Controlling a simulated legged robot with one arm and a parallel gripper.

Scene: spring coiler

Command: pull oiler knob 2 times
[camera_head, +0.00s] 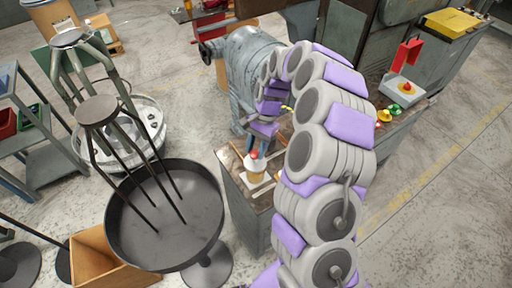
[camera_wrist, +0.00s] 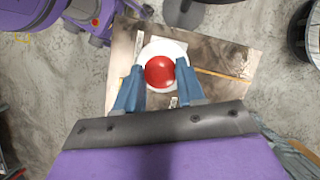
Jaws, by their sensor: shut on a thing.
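The oiler stands on the brown bench top and has a red ball knob (camera_wrist: 159,72) above a white round body (camera_wrist: 177,49). In the head view the red knob (camera_head: 253,154) shows small at the end of my arm, over the pale oiler body (camera_head: 256,168). My gripper (camera_wrist: 160,80) has one blue finger on each side of the knob and is shut on it. In the head view my gripper (camera_head: 258,148) reaches down to the knob from above, partly hidden by my arm.
The bench top (camera_head: 230,163) holds the oiler near its corner. A grey machine (camera_head: 252,65) stands behind.

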